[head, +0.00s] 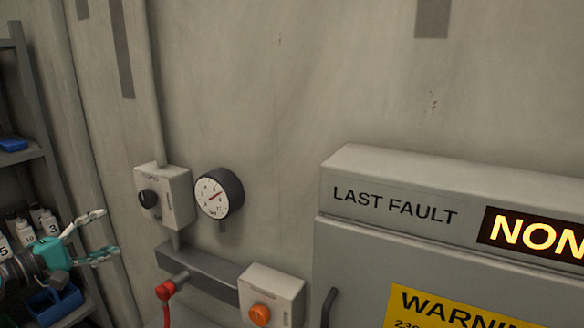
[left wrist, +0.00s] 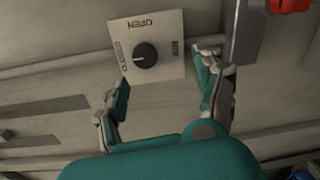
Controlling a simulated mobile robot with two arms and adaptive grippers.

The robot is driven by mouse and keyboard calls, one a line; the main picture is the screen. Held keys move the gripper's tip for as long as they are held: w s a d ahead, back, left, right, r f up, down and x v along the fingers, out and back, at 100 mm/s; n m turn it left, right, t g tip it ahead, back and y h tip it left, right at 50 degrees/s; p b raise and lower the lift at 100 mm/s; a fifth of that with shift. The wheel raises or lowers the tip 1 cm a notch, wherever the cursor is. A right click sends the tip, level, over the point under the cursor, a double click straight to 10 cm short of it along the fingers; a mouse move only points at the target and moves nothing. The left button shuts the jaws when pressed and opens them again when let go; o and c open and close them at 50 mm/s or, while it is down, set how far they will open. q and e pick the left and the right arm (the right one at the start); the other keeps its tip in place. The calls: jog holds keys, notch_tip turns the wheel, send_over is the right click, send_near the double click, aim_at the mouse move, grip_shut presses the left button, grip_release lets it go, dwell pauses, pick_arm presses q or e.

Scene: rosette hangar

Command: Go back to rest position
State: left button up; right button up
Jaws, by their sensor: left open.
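My left gripper (head: 92,238) comes in from the left in the head view, with its fingers spread and nothing between them. In the left wrist view its two fingers (left wrist: 165,95) are apart, below a light box with a black knob (left wrist: 145,55) and the word OPEN on its plate. The same kind of knob box (head: 163,196) is on the wall in the head view, to the right of and above the gripper, apart from it. My right gripper is in neither view.
A shelf rack (head: 30,160) with several numbered bottles and a blue bin (head: 52,303) stands at the left. A gauge (head: 218,194), a red lever (head: 172,287), an orange button box (head: 272,296) and a fault cabinet (head: 400,255) are on the wall. The upper wall is clear.

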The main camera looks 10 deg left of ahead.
pick_arm(q)
jog(key=s+d+f+m+g+y, duration=0.1)
jog(key=s+d+f+m+g, duration=0.35)
jog(key=d+f, duration=0.55)
jog(key=s+d+f+m+g, duration=0.35)
jog(key=s+d+f, duration=0.2)
jog(key=f, duration=0.85)
jog(key=s+d+f+m+g+y, duration=0.1)
jog(key=s+d+f+m+y, duration=0.2)
jog(key=s, duration=0.4)
jog(key=s+d+f+m+g+y, duration=0.1)
jog(key=s+d+f+m+g, duration=0.2)
jog(key=s, duration=0.4)
jog(key=s+d+f+m+y, duration=0.1)
jog(key=s+d+m, duration=0.2)
jog(key=s+d, duration=0.35)
notch_tip(320, 180, down, 30)
jog(key=s+a+g+b, duration=0.2)
jog(key=b, duration=0.3)
jog(key=s+a+f+b, duration=0.1)
jog(key=s+f+b, duration=0.1)
jog(key=s+f, duration=0.6)
jog(key=s+a+f+g+b, duration=0.1)
jog(key=s+a+f+b, duration=0.1)
jog(key=s+f, duration=0.7)
notch_tip(320, 180, down, 6)
jog(key=shift+s+m+y+b, duration=0.2)
jog(key=shift+m+y+b, duration=0.15)
jog(key=shift+b, duration=0.3)
